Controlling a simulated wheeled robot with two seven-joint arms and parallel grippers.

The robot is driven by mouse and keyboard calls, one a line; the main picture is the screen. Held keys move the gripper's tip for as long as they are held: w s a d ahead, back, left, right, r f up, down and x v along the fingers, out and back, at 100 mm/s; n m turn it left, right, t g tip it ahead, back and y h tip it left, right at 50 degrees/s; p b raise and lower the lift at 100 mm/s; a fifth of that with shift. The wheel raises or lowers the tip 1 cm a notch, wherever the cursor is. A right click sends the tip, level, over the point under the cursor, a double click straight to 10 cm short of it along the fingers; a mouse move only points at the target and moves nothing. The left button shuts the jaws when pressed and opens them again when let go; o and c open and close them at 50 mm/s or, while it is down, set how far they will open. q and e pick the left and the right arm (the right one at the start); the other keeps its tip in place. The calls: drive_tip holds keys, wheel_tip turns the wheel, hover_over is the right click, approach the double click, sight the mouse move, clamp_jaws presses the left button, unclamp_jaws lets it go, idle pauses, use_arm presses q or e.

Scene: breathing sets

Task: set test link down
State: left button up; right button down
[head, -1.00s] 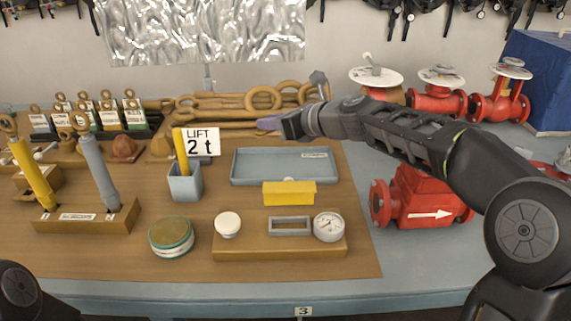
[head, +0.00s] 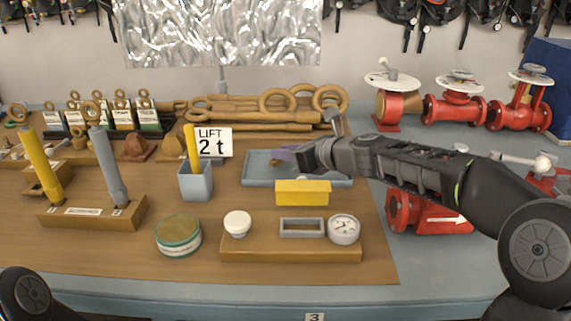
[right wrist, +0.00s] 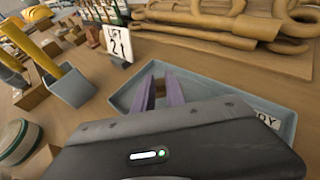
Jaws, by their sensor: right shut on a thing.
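My right gripper (head: 284,153) is low over the blue-grey tray (head: 262,182), its purple fingers pointing left in the head view. In the right wrist view the two fingers (right wrist: 161,90) are closed around a small brown piece (right wrist: 159,88), which I take to be the test link. Most of it is hidden by the fingers and the gripper body. I cannot tell whether it touches the floor of the tray (right wrist: 205,84). The tray otherwise looks empty. My left gripper is out of view.
A yellow block (head: 302,193) stands in front of the tray. Large brown links (head: 262,118) lie behind. A gauge board (head: 290,247) is in front, red valves (head: 455,107) right.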

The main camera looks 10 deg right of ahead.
drive_tip(key=shift+f, duration=0.95)
drive_tip(key=shift+f+b, duration=0.2)
drive_tip(key=shift+b, duration=0.15)
drive_tip(key=c, duration=1.4)
unclamp_jaws()
drive_tip(key=shift+o, duration=0.2)
drive_tip(key=shift+r, duration=0.1)
drive_tip(key=shift+s+r, duration=0.1)
drive_tip(key=shift+r, duration=0.05)
drive_tip(key=shift+v, duration=3.65)
